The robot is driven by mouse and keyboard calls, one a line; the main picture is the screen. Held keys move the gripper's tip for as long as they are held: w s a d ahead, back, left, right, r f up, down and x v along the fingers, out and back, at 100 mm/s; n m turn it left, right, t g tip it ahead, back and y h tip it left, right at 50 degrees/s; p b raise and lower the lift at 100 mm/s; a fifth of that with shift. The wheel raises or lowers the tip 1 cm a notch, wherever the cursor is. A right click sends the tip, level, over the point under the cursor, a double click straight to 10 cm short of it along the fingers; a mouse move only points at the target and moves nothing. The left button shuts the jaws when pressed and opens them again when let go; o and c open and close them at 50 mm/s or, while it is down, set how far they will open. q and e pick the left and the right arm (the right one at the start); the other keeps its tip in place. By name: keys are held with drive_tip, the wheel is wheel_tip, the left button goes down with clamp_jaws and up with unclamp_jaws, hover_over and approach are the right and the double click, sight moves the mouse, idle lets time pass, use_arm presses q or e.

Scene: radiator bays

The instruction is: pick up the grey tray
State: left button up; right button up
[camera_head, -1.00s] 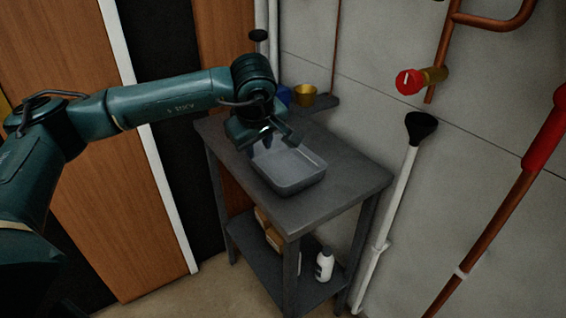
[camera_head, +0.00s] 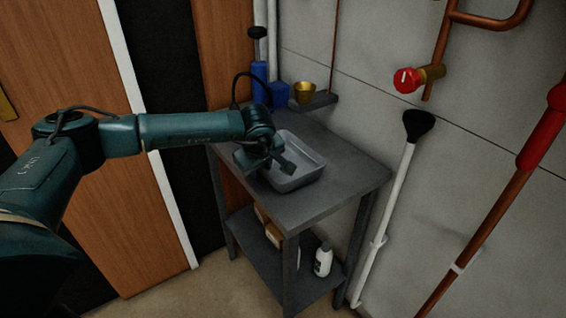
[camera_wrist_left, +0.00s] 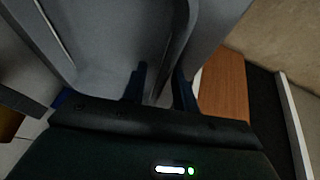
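The grey tray (camera_head: 308,164) sits on top of the dark grey table (camera_head: 345,187). It is an open shallow box and looks empty. My left gripper (camera_head: 275,168) is low at the tray's left wall, and its arm hides part of that side. In the left wrist view the tray (camera_wrist_left: 105,35) fills the upper left. There the left gripper (camera_wrist_left: 160,88) has its two dark fingers apart, with the tray's wall running between them. Whether they touch the wall cannot be told. My right gripper is in neither view.
Behind the table are a blue pump-like object (camera_head: 260,72) and a gold cup (camera_head: 304,91) on a small shelf. A white bottle (camera_head: 323,260) stands on the table's lower shelf.

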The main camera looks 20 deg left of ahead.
use_arm(q)
drive_tip(key=shift+c, duration=0.2)
clamp_jaws()
drive_tip(key=shift+r, duration=0.1)
